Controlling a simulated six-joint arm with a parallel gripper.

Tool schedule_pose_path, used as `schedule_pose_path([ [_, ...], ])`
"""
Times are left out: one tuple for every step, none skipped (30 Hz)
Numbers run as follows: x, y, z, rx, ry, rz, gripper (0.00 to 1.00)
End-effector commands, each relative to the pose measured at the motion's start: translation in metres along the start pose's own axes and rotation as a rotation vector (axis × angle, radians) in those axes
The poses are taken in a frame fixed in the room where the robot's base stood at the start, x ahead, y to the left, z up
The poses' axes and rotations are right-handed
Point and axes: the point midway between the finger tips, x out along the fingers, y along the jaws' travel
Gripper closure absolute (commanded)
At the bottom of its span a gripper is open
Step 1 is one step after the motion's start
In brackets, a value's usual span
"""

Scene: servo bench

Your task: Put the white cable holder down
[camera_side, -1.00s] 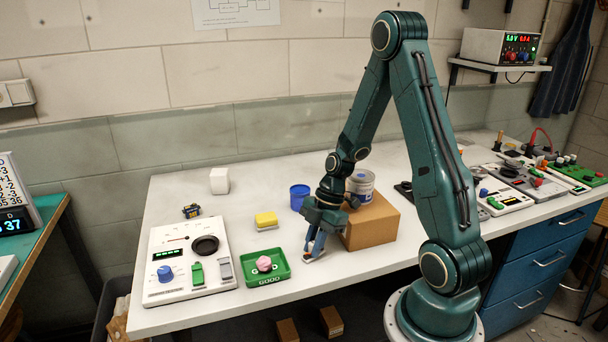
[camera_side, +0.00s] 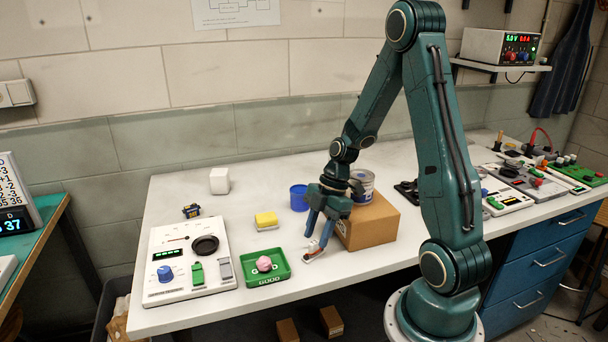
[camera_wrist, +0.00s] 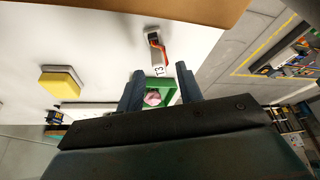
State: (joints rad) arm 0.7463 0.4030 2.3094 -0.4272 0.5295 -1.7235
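The white cable holder (camera_side: 313,253) is a small white piece with red-orange parts, lying on the white bench in front of the cardboard box. In the wrist view the cable holder (camera_wrist: 155,42) shows beyond my fingertips, with a white tag marked T3 near them. My gripper (camera_side: 318,241) is just above the holder, fingers pointing down. In the wrist view my gripper (camera_wrist: 159,77) has its two fingers well apart, with nothing held between them. I cannot tell exactly how far the fingertips are from the holder.
A cardboard box (camera_side: 370,224) with a can (camera_side: 364,181) stands close behind my gripper. A green tray (camera_side: 284,270) holding a pink piece lies to the left.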

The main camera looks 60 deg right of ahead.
Motion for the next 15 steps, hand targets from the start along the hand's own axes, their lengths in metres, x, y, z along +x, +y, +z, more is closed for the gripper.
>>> schedule_pose_path([
  [-0.007, 0.001, -0.003, -0.003, -0.001, 0.005, 0.64],
  [-0.011, 0.001, -0.005, -0.003, 0.000, 0.005, 0.64],
  [-0.015, 0.001, -0.007, -0.004, 0.000, 0.005, 0.64],
  [-0.019, 0.001, -0.008, -0.003, -0.001, 0.005, 0.64],
  [-0.022, 0.001, -0.009, -0.003, -0.001, 0.005, 0.64],
  [-0.028, 0.001, -0.012, -0.003, -0.001, 0.005, 0.64],
  [-0.031, 0.001, -0.013, -0.003, -0.001, 0.005, 0.64],
  [-0.035, 0.001, -0.015, -0.002, 0.000, 0.004, 0.64],
  [-0.039, 0.001, -0.016, -0.002, 0.000, 0.005, 0.64],
  [-0.042, 0.001, -0.018, -0.003, -0.001, 0.005, 0.64],
  [-0.045, 0.001, -0.019, -0.003, 0.000, 0.004, 0.64],
  [-0.049, 0.001, -0.020, -0.002, 0.000, 0.004, 0.64],
  [-0.051, 0.001, -0.021, -0.002, 0.000, 0.004, 0.64],
  [-0.054, 0.001, -0.022, -0.001, 0.000, 0.003, 0.64],
  [-0.056, 0.001, -0.024, -0.001, 0.000, 0.003, 0.64],
])
